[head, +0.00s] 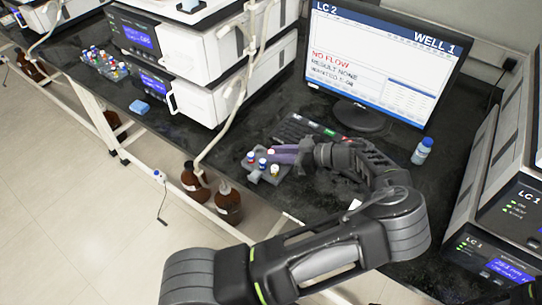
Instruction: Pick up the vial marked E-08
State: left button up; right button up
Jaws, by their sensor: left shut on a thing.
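A small grey rack (269,179) stands near the bench's front edge, holding a few capped vials. A blue-capped vial (262,163), a red-and-white-capped vial (251,157) and a yellowish-capped vial (275,170) show in it. Whether this vial is clear of the rack cannot be told. No vial marking is legible, so I cannot tell which is E-08. My right gripper is out of view.
A blue-capped bottle (422,151) is to the right. Another vial rack (104,64) and a blue block (139,107) lie at left. Brown bottles (228,203) stand below the bench edge.

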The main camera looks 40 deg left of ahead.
pick_arm(q)
jog(key=shift+r, duration=0.15)
grip_shut()
notch_tip(320, 180, up, 10)
jog(key=b, duration=0.1)
jog(key=shift+b, duration=0.3)
dwell(0.3)
